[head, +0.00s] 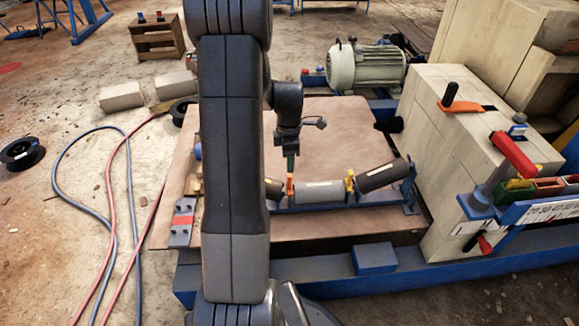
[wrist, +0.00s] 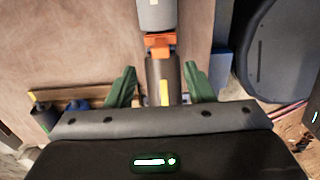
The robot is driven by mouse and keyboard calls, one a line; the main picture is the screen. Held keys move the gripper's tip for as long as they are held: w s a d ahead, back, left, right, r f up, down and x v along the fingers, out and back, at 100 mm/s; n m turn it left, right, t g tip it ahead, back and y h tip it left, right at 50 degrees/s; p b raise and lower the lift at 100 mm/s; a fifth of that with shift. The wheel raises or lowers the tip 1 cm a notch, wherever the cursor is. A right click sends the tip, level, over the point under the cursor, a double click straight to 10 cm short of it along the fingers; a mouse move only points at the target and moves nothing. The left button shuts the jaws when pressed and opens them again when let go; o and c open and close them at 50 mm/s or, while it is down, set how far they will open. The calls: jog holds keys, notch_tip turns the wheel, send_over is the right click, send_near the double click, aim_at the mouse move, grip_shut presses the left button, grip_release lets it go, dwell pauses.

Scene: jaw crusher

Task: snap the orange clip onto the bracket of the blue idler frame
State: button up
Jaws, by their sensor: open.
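The blue idler frame (head: 330,205) stands on the brown board and carries several grey rollers; the right one tilts upward. An upright orange piece (head: 290,184), seemingly the clip, sits at the gap between the left and middle rollers. It also shows in the wrist view (wrist: 158,41), just beyond my fingertips. A yellow-orange bracket-like piece (head: 350,182) stands between the middle and right rollers. My gripper (head: 290,162) points down above the left gap. In the wrist view its green fingers (wrist: 160,72) are apart, one each side of a dark roller (wrist: 157,72), with nothing visibly gripped. My arm hides part of the frame's left side.
The brown board (head: 330,130) is mostly clear behind the frame. The pale crusher body (head: 455,165) with levers stands close on the right. A motor (head: 366,66) stands behind. A blue block (head: 375,259) lies in front. Hoses (head: 70,160) lie on the left floor.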

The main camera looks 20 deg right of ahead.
aim_at(289, 175)
notch_tip(289, 175, up, 6)
jog(key=shift+f+p, duration=0.25)
jog(key=shift+p, duration=0.35)
jog(key=shift+f, duration=0.1)
jog(key=c, duration=0.6)
jog(key=shift+f+m, duration=0.15)
jog(key=shift+m, duration=0.35)
jog(key=c, duration=0.4)
jog(key=m, duration=0.1)
jog(key=f+m+p, duration=0.1)
jog(key=m, duration=0.1)
jog(key=shift+f+m+p, duration=0.3)
grip_shut()
jog(key=m, duration=0.1)
jog(key=f+m, duration=0.1)
jog(key=shift+f+m, duration=0.25)
jog(key=shift+m, duration=0.15)
jog(key=shift+f+b, duration=2)
jog(key=shift+f, duration=1)
